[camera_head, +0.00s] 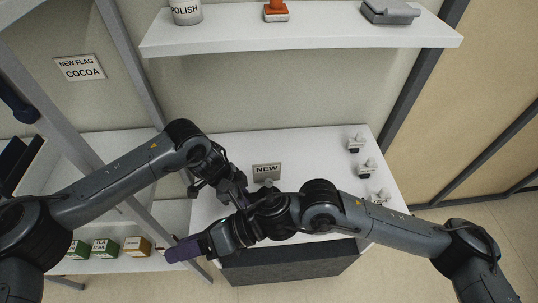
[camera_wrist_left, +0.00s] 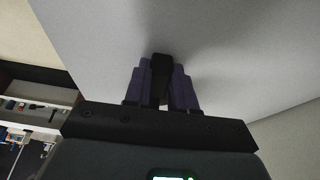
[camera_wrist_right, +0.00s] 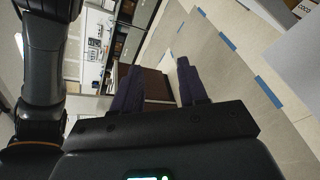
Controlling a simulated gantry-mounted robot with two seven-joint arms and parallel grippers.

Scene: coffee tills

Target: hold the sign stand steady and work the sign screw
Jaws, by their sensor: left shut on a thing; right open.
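The sign stand shows as a small sign plate reading NEW (camera_head: 266,170) on the white counter; its lower part is hidden behind my arms. My left gripper (camera_head: 238,192) is beside the stand, just left of and below the plate. In the left wrist view its purple fingers (camera_wrist_left: 161,80) are shut on a dark upright piece (camera_wrist_left: 160,68), likely part of the stand. My right gripper (camera_head: 184,250) points left past the counter's front left corner, away from the sign. In the right wrist view its fingers (camera_wrist_right: 157,82) are apart with nothing held. I cannot make out the sign screw.
Several small pale fittings (camera_head: 367,169) stand along the counter's right side. A white shelf (camera_head: 300,32) hangs above the counter (camera_head: 310,148). Small boxes (camera_head: 105,248) sit on a low shelf at the left, near my right gripper. My right forearm crosses in front of the counter.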

